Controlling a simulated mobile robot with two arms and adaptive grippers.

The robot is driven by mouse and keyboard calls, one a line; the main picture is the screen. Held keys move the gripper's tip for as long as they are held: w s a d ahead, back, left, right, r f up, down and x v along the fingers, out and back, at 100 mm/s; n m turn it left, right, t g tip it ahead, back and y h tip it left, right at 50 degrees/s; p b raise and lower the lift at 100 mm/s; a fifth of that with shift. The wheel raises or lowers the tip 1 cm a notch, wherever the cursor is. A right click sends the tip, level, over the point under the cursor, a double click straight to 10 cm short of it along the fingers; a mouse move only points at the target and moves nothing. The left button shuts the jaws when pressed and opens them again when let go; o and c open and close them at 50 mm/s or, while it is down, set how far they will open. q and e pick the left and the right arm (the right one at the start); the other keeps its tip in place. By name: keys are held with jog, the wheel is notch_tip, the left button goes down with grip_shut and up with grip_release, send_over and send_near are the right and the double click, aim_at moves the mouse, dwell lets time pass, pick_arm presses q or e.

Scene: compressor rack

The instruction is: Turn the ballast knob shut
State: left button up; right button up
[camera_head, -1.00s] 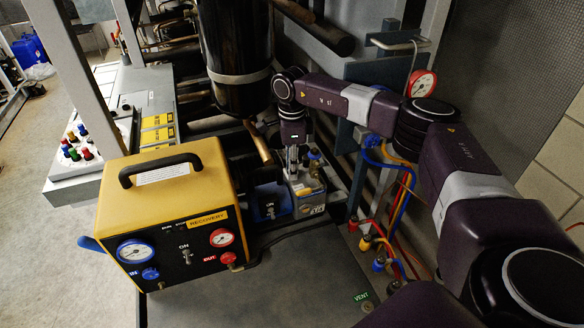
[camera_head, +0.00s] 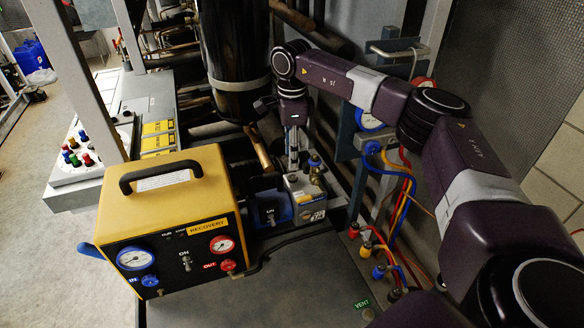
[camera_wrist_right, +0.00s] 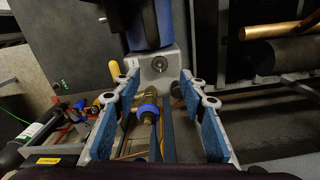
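The pump (camera_head: 305,200), a grey and blue unit, stands to the right of the yellow recovery machine. In the right wrist view its grey housing (camera_wrist_right: 172,53) carries a small round dark-ringed disc (camera_wrist_right: 160,64), which may be the ballast knob; I cannot tell for sure. My right gripper (camera_wrist_right: 160,72) points at this housing, its two blue-padded fingers wide apart and empty, the disc showing between the tips. In the head view my right gripper (camera_head: 293,160) hangs over the pump. A brass fitting with a blue collar (camera_wrist_right: 147,109) shows between the fingers. My left gripper is out of view.
The yellow recovery machine (camera_head: 170,215) stands close at left. Red, yellow and blue hoses (camera_head: 400,205) hang at right below a blue gauge (camera_head: 369,118). A black vertical tank (camera_head: 238,55) and copper pipe (camera_head: 257,147) stand behind.

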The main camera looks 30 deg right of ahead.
jog(key=shift+r, duration=2.3)
